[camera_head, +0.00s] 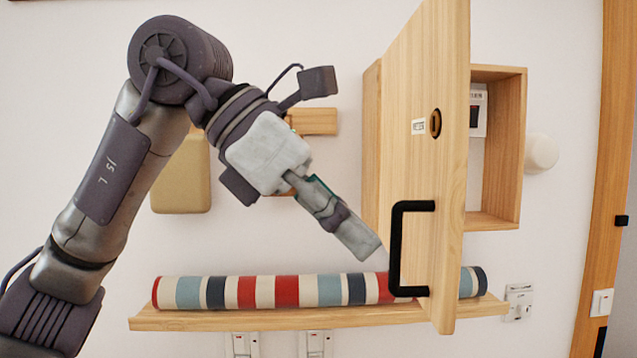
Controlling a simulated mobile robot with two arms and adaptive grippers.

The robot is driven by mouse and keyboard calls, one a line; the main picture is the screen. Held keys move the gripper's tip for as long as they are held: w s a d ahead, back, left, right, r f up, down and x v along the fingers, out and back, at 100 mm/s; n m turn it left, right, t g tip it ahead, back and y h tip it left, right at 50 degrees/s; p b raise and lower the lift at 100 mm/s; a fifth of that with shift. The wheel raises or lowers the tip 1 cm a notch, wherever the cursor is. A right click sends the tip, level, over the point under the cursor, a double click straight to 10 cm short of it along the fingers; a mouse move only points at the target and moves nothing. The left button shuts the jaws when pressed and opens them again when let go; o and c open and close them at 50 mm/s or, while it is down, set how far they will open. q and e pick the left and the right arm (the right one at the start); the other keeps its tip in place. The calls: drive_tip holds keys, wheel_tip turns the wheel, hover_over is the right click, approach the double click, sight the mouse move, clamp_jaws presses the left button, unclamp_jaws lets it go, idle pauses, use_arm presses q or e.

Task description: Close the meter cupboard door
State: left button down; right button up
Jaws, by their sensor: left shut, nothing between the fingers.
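The meter cupboard (512,150) is a light wooden box on the wall at the right. Its wooden door (430,130) stands wide open, swung out toward me, and hides part of the inside. The door has a black bar handle (395,250) and a round dark lock. Part of a white meter (478,108) shows inside. My left gripper (365,243) is shut and empty, to the left of the door, with its fingertips near the handle. A small gap shows between the tips and the handle. My right gripper is not in view.
A wooden shelf (250,319) below holds a striped roll (270,291), close under my left gripper. A tan board (182,175) hangs behind my arm. A white knob (541,151) and wooden frame (597,180) are to the right. Sockets (518,302) sit on the wall.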

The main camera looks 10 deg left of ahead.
sight(440, 275)
use_arm(q)
drive_tip(key=d, duration=0.1)
drive_tip(key=d+f+p, duration=0.1)
drive_tip(key=d, duration=0.1)
drive_tip(key=w+d+p, duration=0.1)
drive_tip(key=shift+d+f, duration=0.15)
drive_tip(key=shift+d, duration=0.15)
drive_tip(key=shift+w+d+f, duration=0.1)
drive_tip(key=shift+d, duration=0.35)
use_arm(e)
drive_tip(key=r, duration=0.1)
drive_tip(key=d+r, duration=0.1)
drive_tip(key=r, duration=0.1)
